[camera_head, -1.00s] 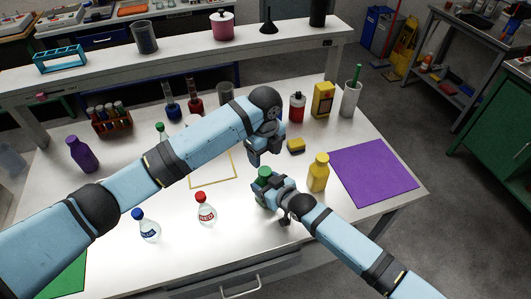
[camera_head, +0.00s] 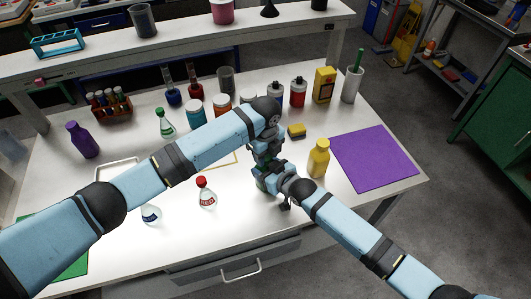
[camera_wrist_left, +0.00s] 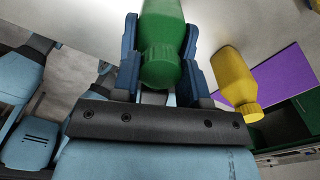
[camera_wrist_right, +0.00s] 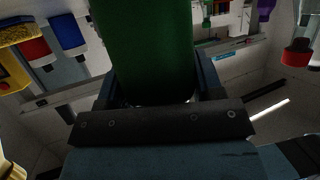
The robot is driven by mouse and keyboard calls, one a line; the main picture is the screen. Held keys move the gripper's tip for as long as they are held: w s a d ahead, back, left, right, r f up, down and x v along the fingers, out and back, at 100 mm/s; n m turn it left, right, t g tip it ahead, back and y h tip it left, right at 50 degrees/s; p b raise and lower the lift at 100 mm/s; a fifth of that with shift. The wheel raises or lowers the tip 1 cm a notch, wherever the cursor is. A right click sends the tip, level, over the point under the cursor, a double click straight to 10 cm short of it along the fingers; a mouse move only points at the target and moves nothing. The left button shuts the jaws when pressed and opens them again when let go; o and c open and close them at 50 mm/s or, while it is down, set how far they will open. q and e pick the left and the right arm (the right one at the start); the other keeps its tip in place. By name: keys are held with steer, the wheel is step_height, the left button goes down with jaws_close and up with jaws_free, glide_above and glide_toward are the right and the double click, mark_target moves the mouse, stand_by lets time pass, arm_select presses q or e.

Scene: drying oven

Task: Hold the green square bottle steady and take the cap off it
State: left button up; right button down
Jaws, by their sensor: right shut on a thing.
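The green square bottle is upright on the table's front middle, mostly hidden by my grippers in the head view, where a bit of green (camera_head: 263,185) shows. My right gripper (camera_head: 268,182) is shut on the bottle's body (camera_wrist_right: 145,50) from the right. My left gripper (camera_head: 265,160) points down right over the bottle. In the left wrist view, its two fingers stand on either side of the green bottle (camera_wrist_left: 163,18) and its ribbed green cap (camera_wrist_left: 160,66). The left fingers look open around the cap; contact is hard to tell.
A red-capped flask (camera_head: 206,192) stands to the left. The purple mat (camera_head: 375,165) at the right is bare.

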arm_select(q)
steer(key=shift+c, duration=1.1)
steer(key=n, duration=0.3)
steer(key=o, duration=1)
